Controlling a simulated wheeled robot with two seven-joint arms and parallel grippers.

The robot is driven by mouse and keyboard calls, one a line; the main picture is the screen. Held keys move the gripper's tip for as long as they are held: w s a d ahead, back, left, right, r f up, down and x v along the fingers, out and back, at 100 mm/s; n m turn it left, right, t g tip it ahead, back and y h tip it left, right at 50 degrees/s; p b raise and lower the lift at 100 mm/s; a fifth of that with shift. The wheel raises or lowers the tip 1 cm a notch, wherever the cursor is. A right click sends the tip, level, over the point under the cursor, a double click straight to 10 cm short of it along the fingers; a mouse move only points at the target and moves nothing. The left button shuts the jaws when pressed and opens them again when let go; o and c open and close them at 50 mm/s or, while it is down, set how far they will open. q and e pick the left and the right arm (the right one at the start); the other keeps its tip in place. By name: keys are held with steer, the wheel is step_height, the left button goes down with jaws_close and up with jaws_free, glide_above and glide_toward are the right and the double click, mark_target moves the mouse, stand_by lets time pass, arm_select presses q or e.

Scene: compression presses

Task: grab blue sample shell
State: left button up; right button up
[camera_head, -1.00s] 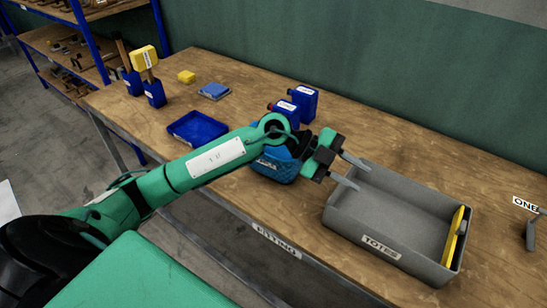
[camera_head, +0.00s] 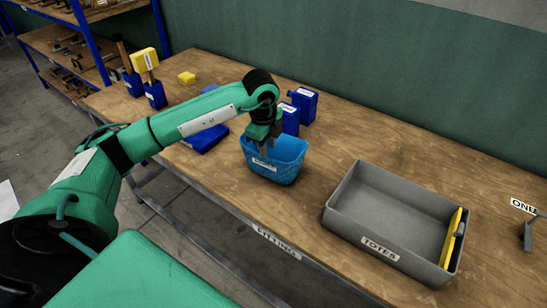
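A light blue basket (camera_head: 272,171) with a white label stands near the front edge of the workbench. My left gripper (camera_head: 264,151) points down over the basket, its fingertips at or inside the opening. The gap between the fingers is too small to make out, so I cannot tell if it is open or shut. The inside of the basket is mostly hidden by the gripper and the near wall. I cannot make out a separate blue sample shell. My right gripper is out of view.
A grey tote (camera_head: 348,226) with a yellow piece (camera_head: 452,238) inside its right end stands to the right. Blue bottles (camera_head: 304,105) stand behind the basket. A dark blue tray (camera_head: 205,138) lies left of it, partly behind my arm. The bench between basket and tote is clear.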

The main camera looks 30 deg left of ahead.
mark_target(269, 166)
arm_select(q)
step_height(269, 166, down, 2)
steer(key=shift+w, duration=0.1)
steer(key=shift+f+p, duration=0.5)
steer(key=shift+f, duration=0.05)
step_height(269, 166, down, 4)
steer(key=shift+w+r+p, duration=0.1)
steer(key=shift+r+p, duration=0.1)
steer(key=shift+p, duration=0.55)
steer(key=shift+f, duration=0.45)
jaws_close()
